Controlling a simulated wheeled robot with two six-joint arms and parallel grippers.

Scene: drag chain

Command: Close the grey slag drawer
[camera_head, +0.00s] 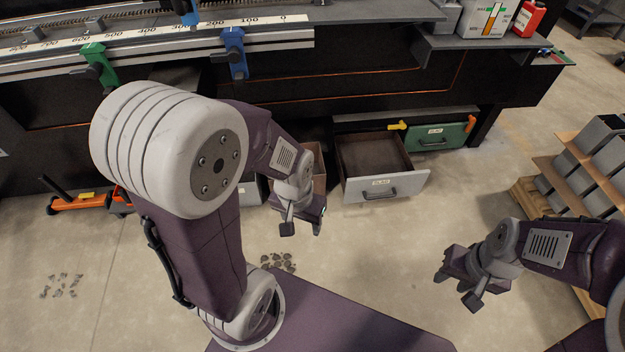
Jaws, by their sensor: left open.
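The grey slag drawer (405,187) stands pulled out under the machine bench, with its brown inside, front label and dark handle showing. My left gripper (302,228) is open and empty, left of the drawer front and apart from it, pointing down toward the floor. My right gripper (457,290) looks open and empty, in front and to the right of the drawer, with a clear gap to it.
A green drawer (452,136) with a yellow tab sits to the right, under the bench. Another open box or drawer is partly hidden behind my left gripper. A wooden rack with grey bins (580,182) stands at right. An orange jack (80,203) lies at left.

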